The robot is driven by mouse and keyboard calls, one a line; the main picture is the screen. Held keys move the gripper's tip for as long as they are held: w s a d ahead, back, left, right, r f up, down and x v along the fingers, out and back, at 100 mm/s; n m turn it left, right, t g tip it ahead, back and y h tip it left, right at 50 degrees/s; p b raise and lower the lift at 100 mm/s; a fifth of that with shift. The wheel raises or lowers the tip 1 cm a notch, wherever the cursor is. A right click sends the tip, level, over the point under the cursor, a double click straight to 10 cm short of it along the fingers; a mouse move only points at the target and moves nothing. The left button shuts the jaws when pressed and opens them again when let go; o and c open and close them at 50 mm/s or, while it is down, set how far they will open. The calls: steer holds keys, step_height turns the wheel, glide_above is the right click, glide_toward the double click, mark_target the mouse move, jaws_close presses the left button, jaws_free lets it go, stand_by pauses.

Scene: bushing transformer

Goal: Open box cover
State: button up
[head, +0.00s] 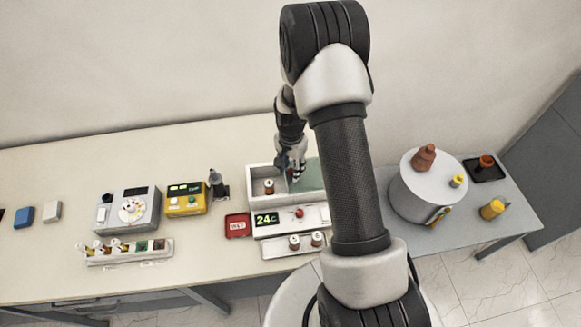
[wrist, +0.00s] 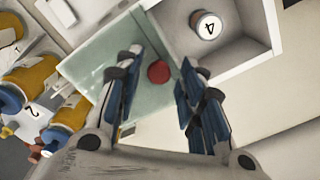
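The white box (head: 251,174) stands on the bench in the head view, its left part open with a small jar inside. In the wrist view the jar (wrist: 206,25) has a white lid marked 4. The pale green translucent cover (head: 312,172) lies at the box's right part; it also shows in the wrist view (wrist: 98,62). A round red knob (wrist: 158,72) is on the cover. My gripper (wrist: 161,57) is open, with its blue-padded fingers on either side of the knob and visible gaps to it. In the head view the knob is hidden behind my gripper.
A panel reading 24C (head: 267,219) is in front of the box, with a red tray (head: 237,225) to its left. A yellow device (head: 186,199) and a grey device (head: 128,210) stand further left. A round white drum (head: 413,190) stands right of my arm.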

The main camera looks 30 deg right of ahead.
stand_by(0.3)
step_height(320, 180, up, 12)
stand_by(0.5)
stand_by(0.3)
